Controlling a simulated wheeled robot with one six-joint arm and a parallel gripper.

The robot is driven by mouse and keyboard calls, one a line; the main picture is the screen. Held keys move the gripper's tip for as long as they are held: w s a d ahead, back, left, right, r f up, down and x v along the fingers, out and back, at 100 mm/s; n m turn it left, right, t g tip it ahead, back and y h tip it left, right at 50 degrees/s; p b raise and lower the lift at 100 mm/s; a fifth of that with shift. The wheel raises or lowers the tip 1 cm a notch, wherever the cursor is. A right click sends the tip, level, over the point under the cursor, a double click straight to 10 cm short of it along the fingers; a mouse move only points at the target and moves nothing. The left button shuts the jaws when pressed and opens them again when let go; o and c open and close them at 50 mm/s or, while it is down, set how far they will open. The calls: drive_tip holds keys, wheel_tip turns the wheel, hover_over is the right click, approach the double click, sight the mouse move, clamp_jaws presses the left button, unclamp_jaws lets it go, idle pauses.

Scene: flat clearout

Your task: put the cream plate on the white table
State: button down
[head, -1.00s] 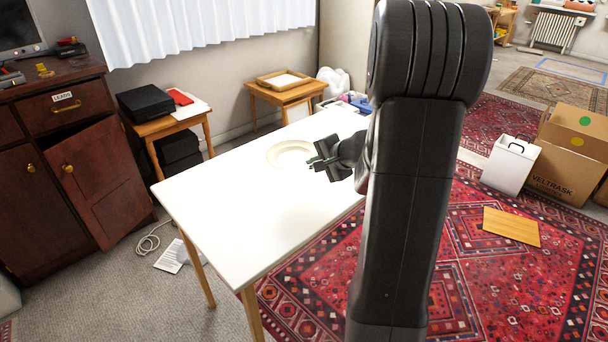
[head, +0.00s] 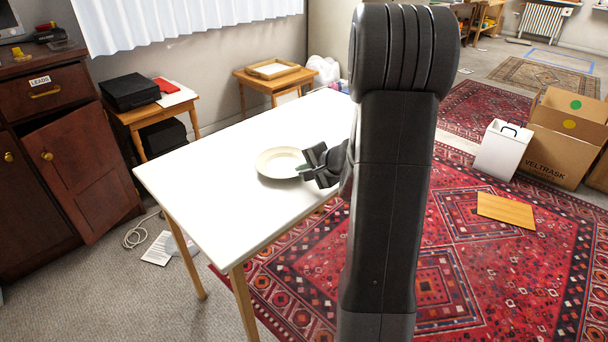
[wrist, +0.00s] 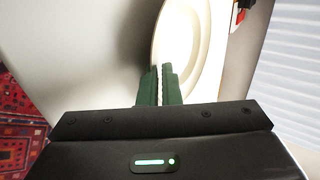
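The cream plate (head: 270,165), round with a raised rim, is over the middle right part of the white table (head: 190,180). My gripper (head: 304,170) is at the plate's right edge. In the wrist view, the green fingers (wrist: 160,88) are close together with the rim of the plate (wrist: 184,45) between them. The plate looks roughly level in the head view. A dark shadow lies beside it in the wrist view. I cannot tell whether its underside touches the table. My arm hides the table's right side.
The tabletop around the plate is clear. A dark wooden cabinet (head: 85,170) with an ajar door stands left. Small side tables with a black box (head: 130,92) and a wooden tray (head: 273,69) stand behind. A white bin (head: 500,150) and cardboard boxes (head: 555,155) stand right.

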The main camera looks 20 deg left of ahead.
drive_tip(key=c, duration=1.9)
unclamp_jaws()
drive_tip(key=shift+r, duration=0.2)
drive_tip(key=shift+p+v, duration=2.95)
drive_tip(key=shift+v, duration=3)
